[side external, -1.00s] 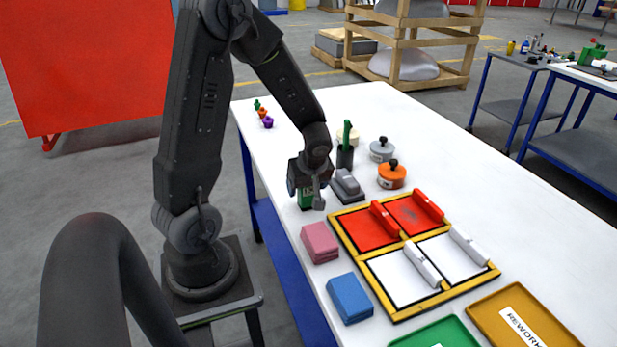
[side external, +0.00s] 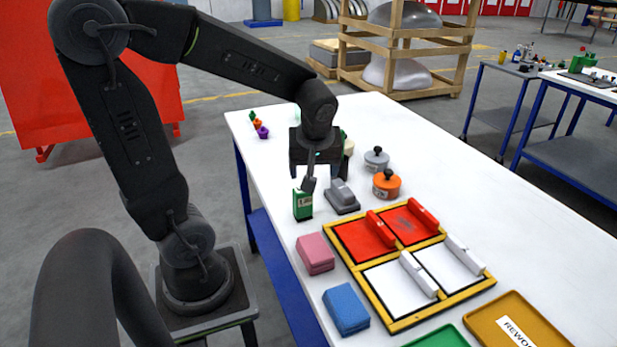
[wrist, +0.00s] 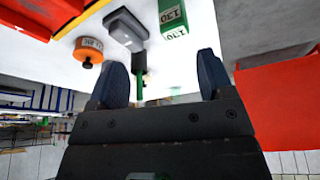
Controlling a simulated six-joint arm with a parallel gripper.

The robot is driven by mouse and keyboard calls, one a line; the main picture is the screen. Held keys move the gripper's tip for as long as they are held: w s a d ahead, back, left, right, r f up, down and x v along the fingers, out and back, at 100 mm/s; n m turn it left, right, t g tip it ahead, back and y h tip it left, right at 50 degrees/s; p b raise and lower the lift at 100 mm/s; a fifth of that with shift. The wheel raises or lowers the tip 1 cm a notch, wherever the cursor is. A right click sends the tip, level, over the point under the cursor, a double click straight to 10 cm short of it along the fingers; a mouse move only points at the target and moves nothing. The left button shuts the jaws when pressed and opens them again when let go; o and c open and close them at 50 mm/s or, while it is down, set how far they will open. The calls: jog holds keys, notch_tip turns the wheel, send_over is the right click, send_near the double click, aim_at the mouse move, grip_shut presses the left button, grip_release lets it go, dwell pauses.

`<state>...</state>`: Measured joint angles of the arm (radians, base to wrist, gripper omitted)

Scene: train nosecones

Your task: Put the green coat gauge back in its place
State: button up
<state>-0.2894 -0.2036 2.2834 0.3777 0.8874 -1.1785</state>
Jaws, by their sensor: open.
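The green gauge (side external: 303,204) is a small upright box with a white label, standing on the white table near its left edge, behind the pink block. In the wrist view the gauge (wrist: 172,16) shows at the top, with "130" on its label, beyond the fingertips. My gripper (side external: 314,174) is above and behind the gauge, apart from it. In the wrist view my gripper (wrist: 162,75) has its two dark fingers spread, with nothing held between them. A green stick shows between them in the background.
A grey gauge-like device (side external: 342,197) sits just right of the green gauge. Pink (side external: 315,254) and blue (side external: 346,309) blocks and a yellow-framed panel tray (side external: 360,282) lie in front.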

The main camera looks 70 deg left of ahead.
jog(key=s+d+r+m+t+h, duration=0.2)
jog(key=s+d+r+m, duration=0.1)
jog(key=d+m, duration=0.3)
jog(key=s+d+r+m+t+h, duration=0.1)
jog(key=s+d+r+m+t, duration=0.1)
jog(key=d+m, duration=0.5)
jog(key=shift+s+d+r+m+h, duration=0.15)
jog(key=shift+s+r+m+h, duration=0.25)
jog(key=shift+s+r+m, duration=0.25)
